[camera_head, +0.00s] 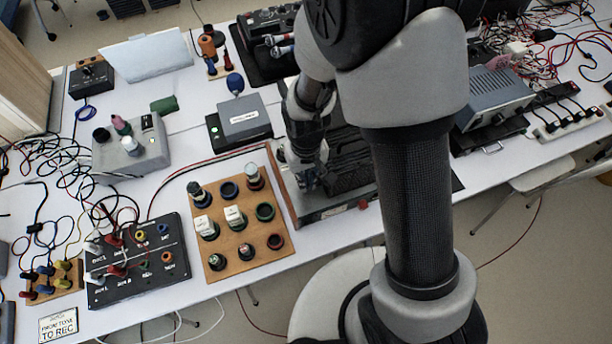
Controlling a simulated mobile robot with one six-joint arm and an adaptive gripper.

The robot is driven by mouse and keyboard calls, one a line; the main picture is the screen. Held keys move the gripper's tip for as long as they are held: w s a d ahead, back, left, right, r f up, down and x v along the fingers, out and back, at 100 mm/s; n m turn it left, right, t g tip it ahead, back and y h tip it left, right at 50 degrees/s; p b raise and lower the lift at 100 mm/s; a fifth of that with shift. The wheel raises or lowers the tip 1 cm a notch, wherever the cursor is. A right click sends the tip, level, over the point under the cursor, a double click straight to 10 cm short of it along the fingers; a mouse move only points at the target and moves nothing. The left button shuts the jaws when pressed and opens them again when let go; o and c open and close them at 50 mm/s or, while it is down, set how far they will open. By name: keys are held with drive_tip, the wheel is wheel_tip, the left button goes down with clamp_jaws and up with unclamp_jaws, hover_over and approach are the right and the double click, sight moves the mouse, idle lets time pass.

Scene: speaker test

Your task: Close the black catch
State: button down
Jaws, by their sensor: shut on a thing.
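A dark case with a grey front edge (338,210) lies open-topped on the white table at the middle, partly hidden by my arm. My gripper (308,182) is low over the left end of this case, pointing down. Its fingers are shut on a small part there, which they mostly cover. I cannot make out the black catch as a separate shape; the fingers and arm hide that area. A small red knob (364,205) shows on the case's front side.
A wooden board (232,266) with several jars and sockets stands close left of the case. A grey box with a black base (243,120) is behind it. A grey instrument (493,95) and power strip (566,122) stand right. Cables clutter the far left.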

drive_tip(key=shift+m, duration=0.3)
drive_tip(key=m, duration=0.3)
drive_tip(key=shift+m+p, duration=0.35)
drive_tip(key=shift+m, duration=0.05)
drive_tip(key=m, duration=0.4)
drive_tip(key=shift+a+m, duration=0.15)
drive_tip(key=shift+m, duration=0.15)
drive_tip(key=m+p, duration=0.1)
drive_tip(key=m, duration=0.7)
drive_tip(key=shift+w+m, duration=0.15)
drive_tip(key=shift+m, duration=0.45)
drive_tip(key=c, duration=1.7)
unclamp_jaws()
